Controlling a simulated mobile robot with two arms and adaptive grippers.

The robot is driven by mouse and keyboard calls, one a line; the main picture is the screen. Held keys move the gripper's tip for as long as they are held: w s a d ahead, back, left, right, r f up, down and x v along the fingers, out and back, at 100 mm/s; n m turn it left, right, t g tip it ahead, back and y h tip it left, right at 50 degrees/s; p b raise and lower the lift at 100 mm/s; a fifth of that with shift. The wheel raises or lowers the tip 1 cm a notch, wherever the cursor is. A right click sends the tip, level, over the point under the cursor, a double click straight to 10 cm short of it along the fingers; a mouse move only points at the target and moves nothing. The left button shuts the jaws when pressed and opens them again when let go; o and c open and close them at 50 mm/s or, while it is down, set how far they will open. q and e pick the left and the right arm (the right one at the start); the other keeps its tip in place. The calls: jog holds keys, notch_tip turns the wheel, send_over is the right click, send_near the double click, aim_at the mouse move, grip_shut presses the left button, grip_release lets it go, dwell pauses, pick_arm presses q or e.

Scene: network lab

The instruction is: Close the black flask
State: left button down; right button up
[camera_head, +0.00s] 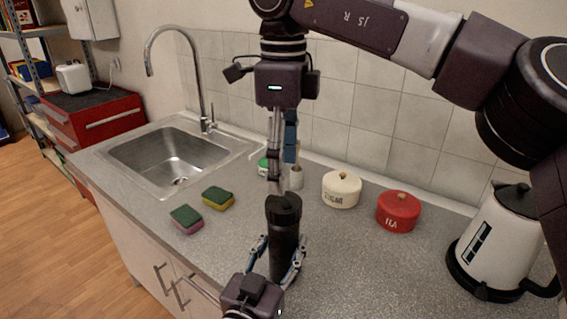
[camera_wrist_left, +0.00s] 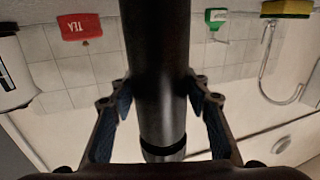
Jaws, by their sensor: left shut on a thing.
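The black flask (camera_head: 283,240) stands upright above the counter, its dark top (camera_head: 283,206) facing up. My left gripper (camera_head: 277,262) comes from below and is shut around the flask's body. In the left wrist view the flask (camera_wrist_left: 158,75) runs between the two fingers (camera_wrist_left: 160,100), with a darker band near its lower end in the picture. My right gripper (camera_head: 284,183) points down just above the flask's top, fingers close together. I cannot tell whether it holds a lid or touches the flask.
A white sugar pot (camera_head: 341,190), a red tea pot (camera_head: 398,212) and a white kettle (camera_head: 497,240) stand to the right. Two sponges (camera_head: 187,219) (camera_head: 218,198) lie left, beside the sink (camera_head: 175,158). A white and green item (camera_head: 263,166) is behind the right gripper. The counter front is clear.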

aim_at(284, 202)
jog(key=shift+f, duration=4.05)
jog(key=c, duration=1.2)
jog(key=shift+m, duration=0.9)
jog(key=o, duration=1.4)
jog(key=shift+c, duration=0.2)
